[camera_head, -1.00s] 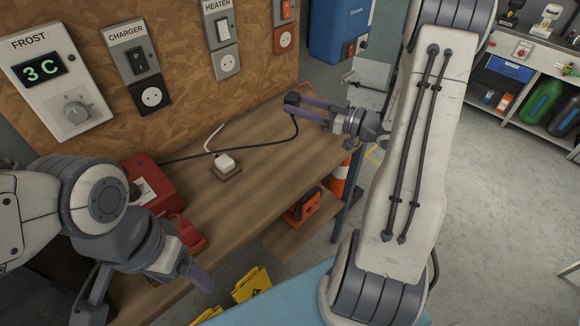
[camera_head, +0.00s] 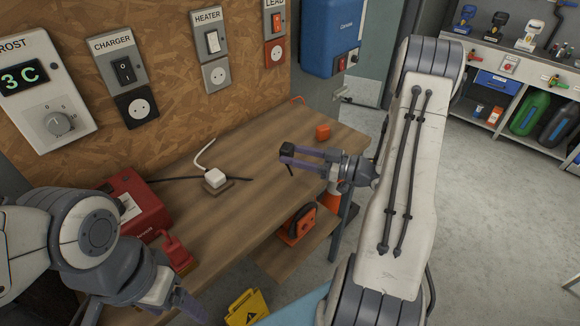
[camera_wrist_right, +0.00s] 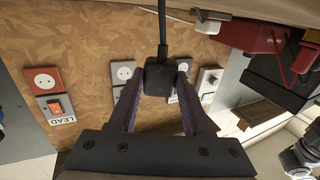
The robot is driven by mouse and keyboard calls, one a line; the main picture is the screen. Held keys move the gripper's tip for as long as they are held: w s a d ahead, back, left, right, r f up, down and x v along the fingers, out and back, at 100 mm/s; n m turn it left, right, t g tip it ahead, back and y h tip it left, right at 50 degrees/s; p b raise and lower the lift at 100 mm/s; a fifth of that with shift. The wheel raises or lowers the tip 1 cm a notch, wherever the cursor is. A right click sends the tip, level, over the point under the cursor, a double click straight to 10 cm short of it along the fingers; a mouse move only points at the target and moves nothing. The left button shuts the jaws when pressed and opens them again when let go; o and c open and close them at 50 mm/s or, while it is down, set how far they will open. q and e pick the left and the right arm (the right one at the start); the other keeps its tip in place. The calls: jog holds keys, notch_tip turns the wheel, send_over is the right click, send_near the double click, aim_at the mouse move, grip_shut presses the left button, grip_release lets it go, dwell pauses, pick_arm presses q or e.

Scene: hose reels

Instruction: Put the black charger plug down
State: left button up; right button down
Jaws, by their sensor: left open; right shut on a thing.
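The black charger plug (camera_head: 287,150) is between the purple fingertips of my right gripper (camera_head: 285,157), which is shut on it. In the head view it appears over the wooden bench, and I cannot tell its exact height. In the right wrist view the plug (camera_wrist_right: 159,79) sits between both fingers, with its black cord running up and out of the picture. My left gripper (camera_head: 145,305) is open and empty at lower left, partly cut off.
A white plug (camera_head: 214,177) sits on a small brown block on the bench (camera_head: 240,215). An orange plug (camera_head: 323,132) lies near the far right corner. The bench's front middle is clear.

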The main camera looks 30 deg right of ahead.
aim_at(290, 176)
jog(key=shift+w+a+f, duration=0.4)
jog(key=shift+w+f, duration=0.1)
notch_tip(290, 176, down, 4)
jog(key=shift+r, duration=0.1)
jog(key=shift+f+b, duration=0.45)
jog(key=shift+f, duration=0.15)
jog(key=shift+c, duration=1.7)
grip_release()
jog(key=shift+r, duration=0.15)
